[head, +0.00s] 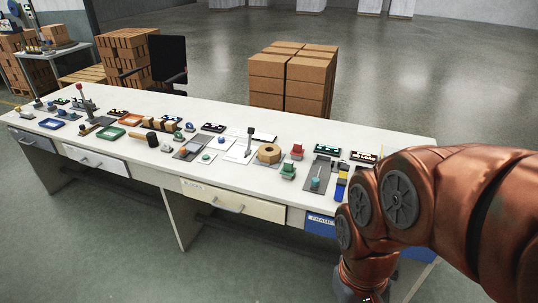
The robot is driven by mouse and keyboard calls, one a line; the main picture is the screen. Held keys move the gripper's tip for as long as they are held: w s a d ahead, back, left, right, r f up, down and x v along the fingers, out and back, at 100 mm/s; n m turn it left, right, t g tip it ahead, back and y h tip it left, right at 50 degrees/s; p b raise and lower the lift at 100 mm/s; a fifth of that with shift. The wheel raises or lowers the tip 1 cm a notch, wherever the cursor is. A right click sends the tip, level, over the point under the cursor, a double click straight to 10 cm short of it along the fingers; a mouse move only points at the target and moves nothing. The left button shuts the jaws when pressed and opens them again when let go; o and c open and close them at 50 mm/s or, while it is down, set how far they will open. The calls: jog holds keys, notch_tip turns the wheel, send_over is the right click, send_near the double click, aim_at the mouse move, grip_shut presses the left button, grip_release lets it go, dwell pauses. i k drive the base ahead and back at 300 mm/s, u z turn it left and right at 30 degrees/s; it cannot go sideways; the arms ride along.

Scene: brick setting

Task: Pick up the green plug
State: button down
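A small green plug-like piece (288,170) stands on the white table (237,181) near its front edge, right of the middle. A similar red piece (297,152) stands just behind it. My copper-coloured arm comes in from the right and bends down past the table's right end. My gripper is not visible, so its fingers and anything in them cannot be seen.
A dark mallet (151,139) and several trays crowd the left. Stacked cartons (284,83) stand behind. My arm covers the table's right end.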

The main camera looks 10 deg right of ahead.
aim_at(288, 170)
jog(key=z, duration=0.85)
jog(key=i, duration=0.9)
jog(key=u, duration=2.3)
